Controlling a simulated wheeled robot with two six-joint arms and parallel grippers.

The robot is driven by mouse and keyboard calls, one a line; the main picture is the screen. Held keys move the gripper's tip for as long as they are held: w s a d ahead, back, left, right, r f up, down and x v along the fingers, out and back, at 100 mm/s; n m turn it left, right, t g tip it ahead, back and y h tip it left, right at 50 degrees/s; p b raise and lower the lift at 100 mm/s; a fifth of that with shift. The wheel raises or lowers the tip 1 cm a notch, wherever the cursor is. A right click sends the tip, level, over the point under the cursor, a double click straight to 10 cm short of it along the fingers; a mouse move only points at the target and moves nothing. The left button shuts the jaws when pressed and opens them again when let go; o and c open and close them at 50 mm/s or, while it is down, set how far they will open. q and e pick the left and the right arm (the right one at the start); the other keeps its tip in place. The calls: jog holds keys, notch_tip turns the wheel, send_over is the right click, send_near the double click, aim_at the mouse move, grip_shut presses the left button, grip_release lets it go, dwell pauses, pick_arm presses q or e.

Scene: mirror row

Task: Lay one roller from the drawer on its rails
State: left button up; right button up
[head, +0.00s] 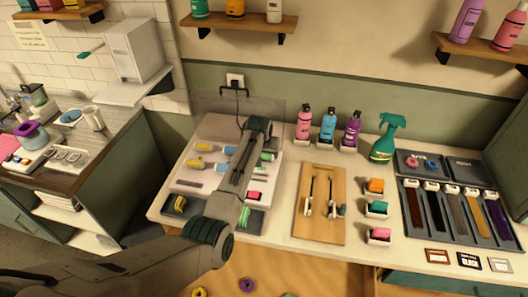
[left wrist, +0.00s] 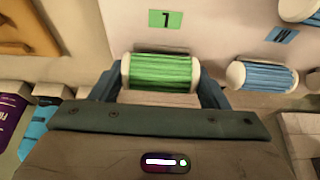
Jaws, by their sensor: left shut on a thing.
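My left gripper (left wrist: 163,85) is shut on a green ribbed roller (left wrist: 160,72) with white end caps, one finger at each end. In the head view my left arm reaches over a pale panel (head: 185,187), and its wrist hides part of the panel and the fingers. A green label (left wrist: 165,20) marked with a dark sign lies beside the held roller. Blue rollers (left wrist: 262,77) lie to its right in the wrist view, near a blue label (left wrist: 283,36). Yellow rollers (head: 204,147) lie on the panel's left part. Whether the green roller touches the panel I cannot tell. My right gripper is not in view.
A wooden board (head: 306,228) with two upright parts stands right of the panel. Behind it are pink, blue and purple bottles (head: 328,125) and a green spray bottle (head: 383,145). Small bins (head: 376,208) and a strip tray (head: 415,240) stand farther right.

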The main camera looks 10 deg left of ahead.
dwell(0.4)
pick_arm(q)
jog(key=o, duration=1)
jog(key=shift+o, duration=0.9)
notch_tip(320, 180, up, 5)
jog(key=p, duration=0.5)
jog(key=shift+r, duration=1)
